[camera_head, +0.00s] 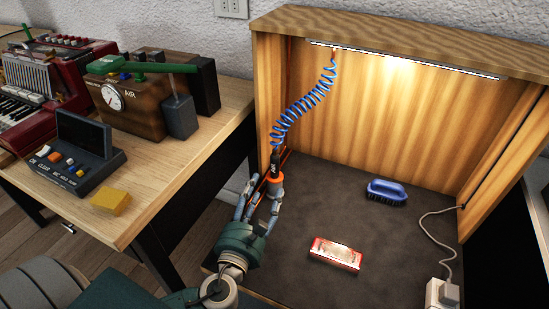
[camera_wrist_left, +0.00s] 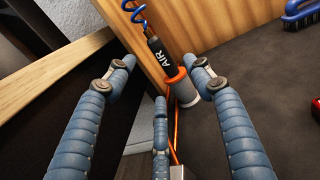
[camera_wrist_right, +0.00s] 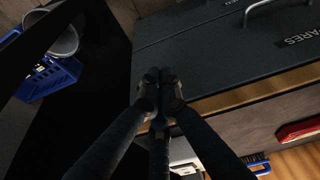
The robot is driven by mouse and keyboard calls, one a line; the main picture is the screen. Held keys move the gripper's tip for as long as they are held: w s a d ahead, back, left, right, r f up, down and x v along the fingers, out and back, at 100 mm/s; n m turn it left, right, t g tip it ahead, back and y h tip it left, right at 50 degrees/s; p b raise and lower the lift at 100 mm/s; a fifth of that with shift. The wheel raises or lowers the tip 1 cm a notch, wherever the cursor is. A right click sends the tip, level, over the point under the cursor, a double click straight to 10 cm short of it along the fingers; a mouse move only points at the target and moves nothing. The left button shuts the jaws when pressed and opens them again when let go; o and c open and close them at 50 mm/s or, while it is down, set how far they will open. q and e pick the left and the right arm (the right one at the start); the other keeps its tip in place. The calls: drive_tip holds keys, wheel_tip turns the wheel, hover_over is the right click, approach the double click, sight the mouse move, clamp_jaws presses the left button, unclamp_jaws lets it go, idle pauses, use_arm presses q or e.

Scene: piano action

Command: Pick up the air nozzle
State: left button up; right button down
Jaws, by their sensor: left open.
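The air nozzle (camera_head: 275,161) is a black cylinder at the lower end of a coiled blue hose, at the booth's left wall. In the left wrist view the nozzle (camera_wrist_left: 156,55) shows its AIR lettering and leans in an orange-rimmed grey holder (camera_wrist_left: 186,94). My left gripper (camera_head: 258,196) is open just in front of it. In the left wrist view the spread fingers of my left gripper (camera_wrist_left: 162,70) frame the nozzle and holder; contact is not apparent. My right gripper (camera_wrist_right: 160,80) appears only in the right wrist view, its fingertips together and empty.
A blue brush (camera_head: 387,192) and a red-and-white box (camera_head: 336,254) lie on the booth floor (camera_head: 315,205). A grey lid (camera_wrist_right: 230,50) lies near my right gripper.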

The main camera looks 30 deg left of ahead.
sight(272, 162)
use_arm(q)
drive_tip(key=x, duration=0.6)
drive_tip(key=shift+w+a+r, duration=0.1)
drive_tip(key=shift+a, duration=0.05)
drive_tip(key=b+x, duration=0.1)
drive_tip(key=x, duration=0.4)
drive_tip(key=shift+w+a, duration=0.2)
drive_tip(key=shift+w, duration=0.15)
use_arm(e)
drive_tip(key=shift+w+a+f, duration=0.3)
drive_tip(key=shift+w+f, duration=0.1)
drive_tip(key=shift+w, duration=0.1)
use_arm(q)
drive_tip(key=c, duration=1.3)
clamp_jaws()
use_arm(e)
drive_tip(key=shift+w, duration=0.1)
